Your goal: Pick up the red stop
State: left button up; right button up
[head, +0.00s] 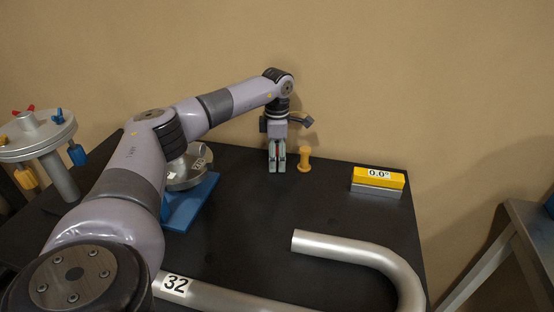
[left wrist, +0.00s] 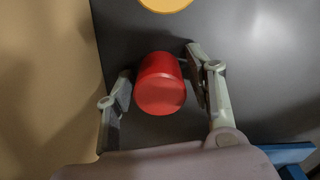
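The red stop (left wrist: 161,84) is a short red cylinder. In the left wrist view it stands between the two fingers of my left gripper (left wrist: 160,82). A narrow gap shows between it and the right finger; the left finger is very close to its side. In the head view my left gripper (head: 277,162) points down at the back of the black table, and only a sliver of the red stop (head: 278,149) shows between the fingers. My right gripper is not in view.
A yellow-orange stop (head: 304,160) stands just right of the left gripper. A yellow-and-grey block marked 0.0° (head: 378,180) lies farther right on the black table (head: 240,240). A bent metal tube (head: 350,250) lies in front. A blue-based device (head: 190,205) is at left, partly behind my arm.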

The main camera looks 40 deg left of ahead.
pick_arm(q)
grip_shut()
dwell(0.4)
jog(key=shift+r, duration=0.2)
